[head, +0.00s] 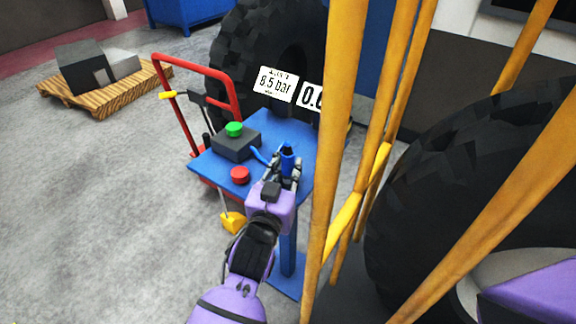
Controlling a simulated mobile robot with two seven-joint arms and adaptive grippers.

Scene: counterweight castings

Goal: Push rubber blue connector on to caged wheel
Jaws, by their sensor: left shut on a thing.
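The blue connector (287,151) is small and upright, held in the fingers of my left gripper (289,168). The gripper is shut on it, above the right part of the blue stand's top. A blue hose runs from near the connector toward the dark box on the stand. The caged wheel (425,190) is a large black tyre at the right, behind yellow bars, apart from the connector. Its valve cannot be made out. My right gripper is not in view.
Yellow cage bars (345,110) stand just right of my left gripper. Behind are a red trolley (192,62) and another tyre (262,45).

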